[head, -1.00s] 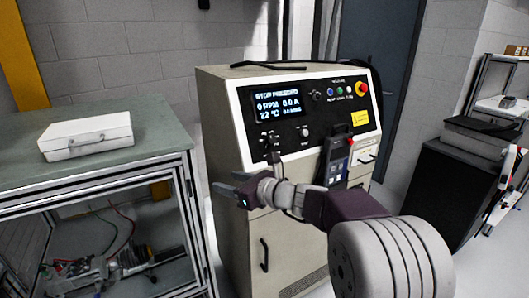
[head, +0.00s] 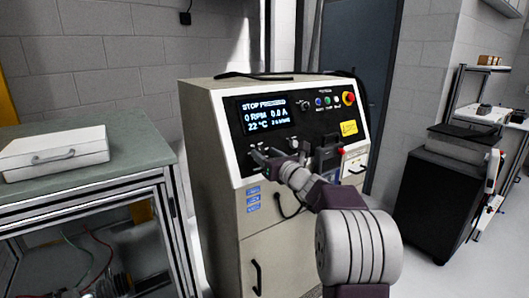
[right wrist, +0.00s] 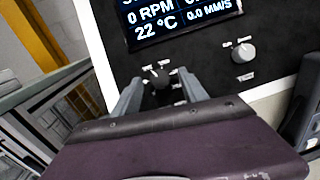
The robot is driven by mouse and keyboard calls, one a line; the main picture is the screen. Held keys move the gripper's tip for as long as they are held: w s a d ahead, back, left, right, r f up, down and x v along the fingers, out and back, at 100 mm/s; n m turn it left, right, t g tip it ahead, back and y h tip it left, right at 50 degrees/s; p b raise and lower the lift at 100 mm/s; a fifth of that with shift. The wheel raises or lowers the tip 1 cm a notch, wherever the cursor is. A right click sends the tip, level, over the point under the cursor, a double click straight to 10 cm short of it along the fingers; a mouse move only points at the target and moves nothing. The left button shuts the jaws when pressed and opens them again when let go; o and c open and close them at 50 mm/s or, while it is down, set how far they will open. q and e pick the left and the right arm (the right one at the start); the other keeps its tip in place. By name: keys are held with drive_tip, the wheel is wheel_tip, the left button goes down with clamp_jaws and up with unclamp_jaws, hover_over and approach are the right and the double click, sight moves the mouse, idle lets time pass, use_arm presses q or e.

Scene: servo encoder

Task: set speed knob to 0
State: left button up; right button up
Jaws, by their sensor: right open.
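The control console (head: 212,150) has a black sloped panel with a lit display (head: 263,115) reading 0 RPM and 22 °C. A dark knob (right wrist: 158,78) with small labels around it sits below the display in the right wrist view. A light grey knob (right wrist: 243,52) is to its right and also shows in the head view (head: 293,143). The labels are too small to tell which is the speed knob. My right gripper (head: 262,156) is open in front of the panel, its fingers (right wrist: 160,92) on either side of the dark knob; contact cannot be told. My left gripper is out of view.
A red stop button (head: 349,98) and coloured buttons are at the panel's upper right. A workbench (head: 130,166) with a white case (head: 52,152) stands left. A black cabinet (head: 440,200) stands right. Floor shows between console and cabinet.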

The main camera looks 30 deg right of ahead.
drive_tip(key=shift+w, duration=0.6)
clamp_jaws()
